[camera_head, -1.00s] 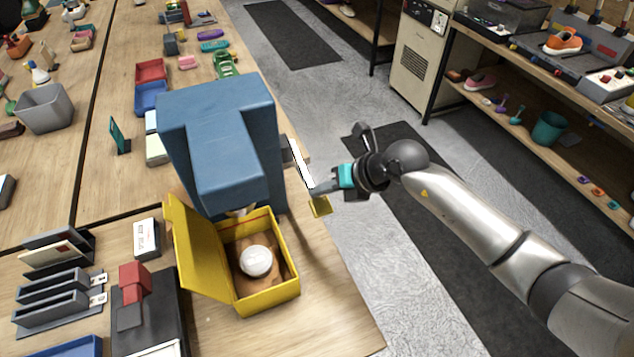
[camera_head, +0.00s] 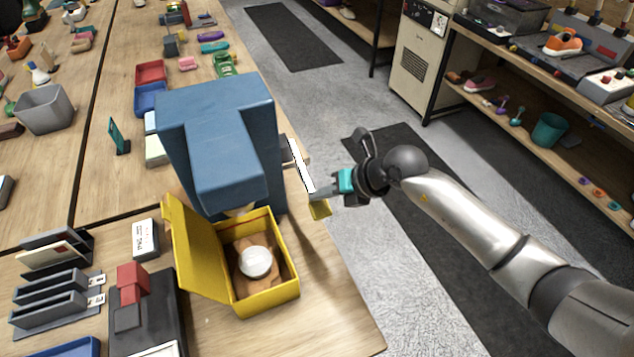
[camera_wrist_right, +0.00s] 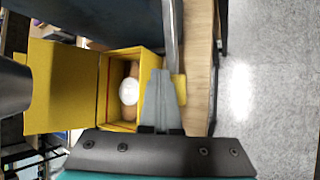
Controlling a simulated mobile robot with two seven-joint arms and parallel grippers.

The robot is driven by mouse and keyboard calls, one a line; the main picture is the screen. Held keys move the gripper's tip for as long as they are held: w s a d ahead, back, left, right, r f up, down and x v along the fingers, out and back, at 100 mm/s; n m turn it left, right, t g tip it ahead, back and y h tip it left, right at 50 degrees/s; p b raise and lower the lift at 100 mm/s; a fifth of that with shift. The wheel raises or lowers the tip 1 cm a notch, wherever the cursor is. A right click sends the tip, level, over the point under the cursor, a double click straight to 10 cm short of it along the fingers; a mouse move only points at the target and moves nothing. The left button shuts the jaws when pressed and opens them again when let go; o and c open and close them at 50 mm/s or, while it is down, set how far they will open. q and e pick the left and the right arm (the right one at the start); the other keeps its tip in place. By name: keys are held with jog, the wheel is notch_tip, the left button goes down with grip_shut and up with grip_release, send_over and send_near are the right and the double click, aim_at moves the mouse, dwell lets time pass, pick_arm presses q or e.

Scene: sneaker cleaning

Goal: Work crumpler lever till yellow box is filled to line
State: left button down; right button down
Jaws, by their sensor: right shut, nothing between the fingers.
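The blue crumpler (camera_head: 228,140) stands on the wooden table, with its light metal lever (camera_head: 300,166) on its right side. The lever ends in a yellow grip (camera_head: 320,210). The open yellow box (camera_head: 268,303) sits under the crumpler's front, lid tipped left. Brown paper and a round white item (camera_head: 255,262) lie inside; a red line shows on its inner wall. My right gripper (camera_head: 318,192) is shut and empty at the lever's lower end, by the yellow grip. In the right wrist view its closed fingers (camera_wrist_right: 160,92) hide part of the yellow box (camera_wrist_right: 122,50). My left gripper is out of view.
A black stand with a red block (camera_head: 133,280) and grey sorter slots (camera_head: 50,295) are left of the box. A white labelled box (camera_head: 145,238) lies behind them. The table's right edge borders an open grey floor (camera_head: 400,300).

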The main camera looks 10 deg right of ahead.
jog(key=shift+f, duration=0.5)
jog(key=shift+r, duration=0.1)
dwell(0.7)
jog(key=shift+w+r+p, duration=0.2)
jog(key=shift+r+p, duration=3)
jog(key=shift+r, duration=0.5)
notch_tip(320, 180, up, 5)
jog(key=p, duration=0.4)
jog(key=shift+w, duration=0.15)
jog(key=shift+f, duration=0.1)
